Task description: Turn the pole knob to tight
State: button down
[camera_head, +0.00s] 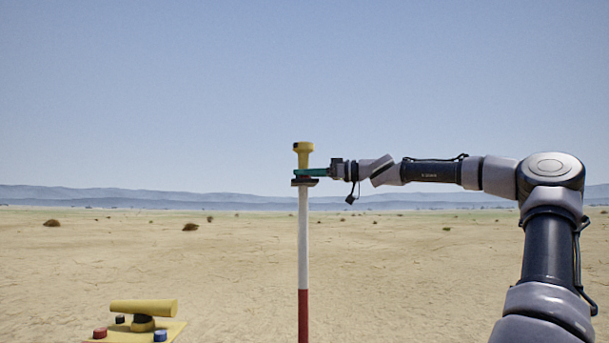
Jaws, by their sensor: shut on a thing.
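A red-and-white pole (303,240) stands upright in the middle of the head view. A yellow head (303,148) with a narrower neck tops it, and a dark collar (302,183) sits just below. My gripper (309,172) reaches in level from the right. Its teal fingers are shut at the pole top, between the yellow head and the dark collar. The pole knob is at the fingers and mostly hidden by them, so its setting cannot be read.
At the lower left stands a yellow panel (174,328) with a yellow T-shaped handle (143,307), a red button (100,333) and blue ones. Open sandy ground with scattered dry shrubs (190,227) lies around. The air around the pole is clear apart from my arm.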

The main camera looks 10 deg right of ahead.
jog(key=m+t+h, duration=0.2)
jog(key=t, duration=0.1)
jog(key=m+t+h, duration=0.2)
jog(key=t, duration=0.1)
jog(key=shift+f+m+h, duration=0.1)
jog(key=shift+m+h, duration=0.2)
jog(key=shift+m, duration=0.1)
jog(key=m+t+h, duration=0.3)
jog(key=m+h, duration=0.1)
jog(key=h, duration=0.1)
jog(key=shift+t+h, duration=0.3)
jog(key=shift+t, duration=0.1)
jog(key=shift+d+m+t+h, duration=0.1)
jog(key=shift+m+t+h, duration=0.3)
jog(key=shift+m+h, duration=0.65)
jog(key=shift+f+m+h, duration=0.1)
jog(key=shift+m+h, duration=0.55)
jog(key=shift+h, duration=0.6)
jog(key=shift+m+h, duration=0.9)
jog(key=shift+h, duration=0.5)
jog(key=shift+m+g+h, duration=0.3)
jog(key=shift+m+h, duration=1.3)
jog(key=shift+h, duration=0.8)
jog(key=c, duration=0.5)
grip_release()
